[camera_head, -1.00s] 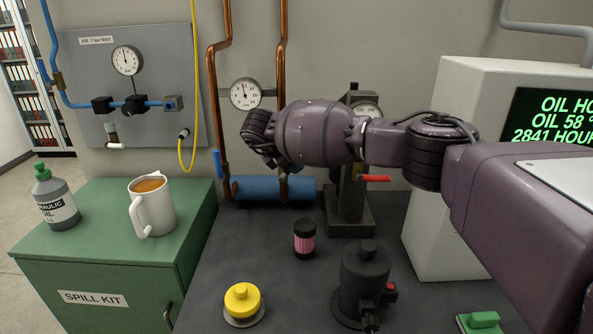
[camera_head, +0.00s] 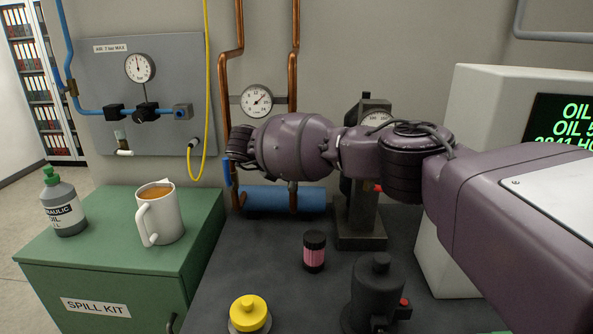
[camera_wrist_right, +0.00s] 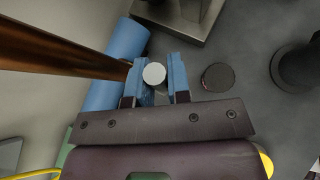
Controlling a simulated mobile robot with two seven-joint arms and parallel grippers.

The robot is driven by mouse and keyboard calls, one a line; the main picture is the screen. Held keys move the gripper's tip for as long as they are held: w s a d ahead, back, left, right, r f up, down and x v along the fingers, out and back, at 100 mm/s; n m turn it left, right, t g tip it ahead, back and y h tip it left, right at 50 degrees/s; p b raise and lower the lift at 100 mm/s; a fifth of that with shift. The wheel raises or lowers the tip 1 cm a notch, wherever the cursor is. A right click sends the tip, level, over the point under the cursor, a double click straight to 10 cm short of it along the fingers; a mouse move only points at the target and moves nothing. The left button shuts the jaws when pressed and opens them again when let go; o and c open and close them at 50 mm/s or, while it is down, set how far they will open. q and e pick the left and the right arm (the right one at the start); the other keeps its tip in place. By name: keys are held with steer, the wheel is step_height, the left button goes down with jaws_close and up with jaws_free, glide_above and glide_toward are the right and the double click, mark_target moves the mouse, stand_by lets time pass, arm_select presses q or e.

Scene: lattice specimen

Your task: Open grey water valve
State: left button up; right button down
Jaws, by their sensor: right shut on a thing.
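In the right wrist view my right gripper (camera_wrist_right: 160,66) has its two blue fingers closed about a round light-grey piece (camera_wrist_right: 154,74), seen end-on, apparently the grey valve's handle. A copper pipe (camera_wrist_right: 60,52) runs in just left of the fingers. My left gripper is not in view.
A pink-banded jar (camera_head: 314,254), a black housing (camera_head: 376,290) and a yellow knob (camera_head: 249,312) stand on the dark bench. A mug (camera_head: 160,218) and bottle (camera_head: 62,208) stand on the green spill-kit box (camera_head: 100,262).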

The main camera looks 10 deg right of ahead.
steer(key=c, duration=1.1)
jaws_free()
steer(key=shift+r, duration=0.1)
